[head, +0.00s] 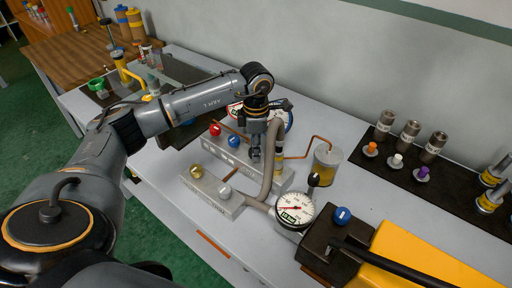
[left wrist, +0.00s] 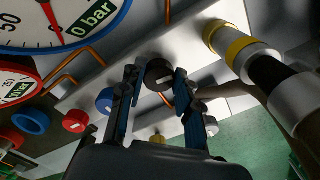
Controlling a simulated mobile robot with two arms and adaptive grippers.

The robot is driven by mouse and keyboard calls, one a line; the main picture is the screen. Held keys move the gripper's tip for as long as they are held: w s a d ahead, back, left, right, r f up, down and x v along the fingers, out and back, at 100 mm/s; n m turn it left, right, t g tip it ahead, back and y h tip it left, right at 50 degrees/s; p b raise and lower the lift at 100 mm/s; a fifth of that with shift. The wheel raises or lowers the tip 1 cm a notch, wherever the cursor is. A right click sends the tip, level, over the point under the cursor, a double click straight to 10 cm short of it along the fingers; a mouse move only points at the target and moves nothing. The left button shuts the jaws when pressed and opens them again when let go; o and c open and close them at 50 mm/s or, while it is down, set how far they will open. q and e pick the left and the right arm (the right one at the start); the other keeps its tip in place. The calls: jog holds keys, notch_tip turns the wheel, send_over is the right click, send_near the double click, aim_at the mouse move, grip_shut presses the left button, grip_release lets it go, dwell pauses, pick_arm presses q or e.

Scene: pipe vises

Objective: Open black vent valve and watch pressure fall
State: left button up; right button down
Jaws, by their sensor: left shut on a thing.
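The black vent valve knob (left wrist: 158,74) shows in the left wrist view between the two fingers of my left gripper (left wrist: 156,78), which is shut on it. It has a pale mark on its face. In the head view my left gripper (head: 255,153) points down at the grey valve block (head: 278,182), and it hides the knob. In the left wrist view a large blue-rimmed gauge (left wrist: 58,14) has a red needle and a label reading 0 bar. A red-rimmed gauge (left wrist: 18,82) is partly cut off. My right gripper is not in view.
Red (head: 215,129), blue (head: 234,141) and gold (head: 197,171) knobs sit close by. A white gauge (head: 295,209) stands in front, beside a hand pump (head: 415,258) with a yellow body. A grey hose and copper pipes run near the gripper. Cylinders stand at right.

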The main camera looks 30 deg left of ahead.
pick_arm(q)
jog(key=o, duration=1.2)
jog(key=shift+c, duration=0.2)
notch_tip(320, 180, up, 12)
